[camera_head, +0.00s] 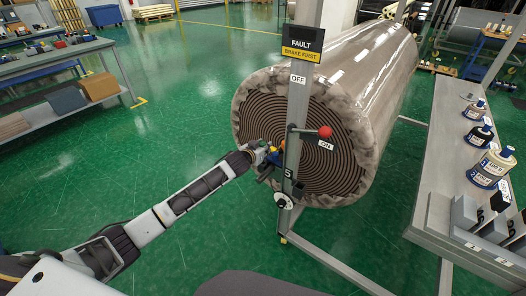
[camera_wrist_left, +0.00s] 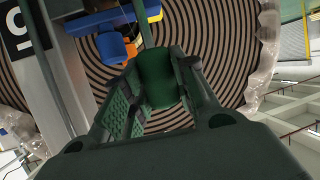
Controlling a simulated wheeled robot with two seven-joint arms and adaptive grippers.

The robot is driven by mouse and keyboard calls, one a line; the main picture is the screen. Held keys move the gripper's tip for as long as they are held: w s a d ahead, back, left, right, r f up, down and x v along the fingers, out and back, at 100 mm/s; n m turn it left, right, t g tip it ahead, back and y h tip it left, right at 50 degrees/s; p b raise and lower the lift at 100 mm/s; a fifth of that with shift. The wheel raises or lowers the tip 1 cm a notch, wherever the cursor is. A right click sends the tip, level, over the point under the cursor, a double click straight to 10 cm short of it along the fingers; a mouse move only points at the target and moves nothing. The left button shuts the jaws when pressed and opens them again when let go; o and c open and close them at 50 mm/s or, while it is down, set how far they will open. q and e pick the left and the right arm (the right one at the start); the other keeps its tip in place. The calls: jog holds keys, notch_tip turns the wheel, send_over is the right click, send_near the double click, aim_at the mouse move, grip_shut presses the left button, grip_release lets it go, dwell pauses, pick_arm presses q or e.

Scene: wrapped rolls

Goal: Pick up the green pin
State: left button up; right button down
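The green pin (camera_wrist_left: 158,80) is a dark green rounded piece in the left wrist view, in front of the roll's spiral end. A thin green strip runs up behind it. My left gripper (camera_wrist_left: 162,88) has one finger on each side of it, close to its sides; whether both fingers press on it I cannot tell. In the head view my left gripper (camera_head: 264,153) is at the grey post (camera_head: 296,120), beside small blue and yellow parts; the pin is too small to make out there. My right gripper is not in view.
The post carries a red-knobbed lever (camera_head: 324,132) and a FAULT sign (camera_head: 303,43). A bench (camera_head: 437,195) with bottles and grey boxes is on the right.

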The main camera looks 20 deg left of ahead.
pick_arm(q)
jog(key=c, duration=0.5)
jog(key=shift+o, duration=0.2)
jog(key=shift+r, duration=0.75)
notch_tip(320, 180, up, 8)
jog(key=shift+f+p, duration=0.15)
jog(key=shift+p, duration=0.2)
jog(key=shift+r, duration=0.45)
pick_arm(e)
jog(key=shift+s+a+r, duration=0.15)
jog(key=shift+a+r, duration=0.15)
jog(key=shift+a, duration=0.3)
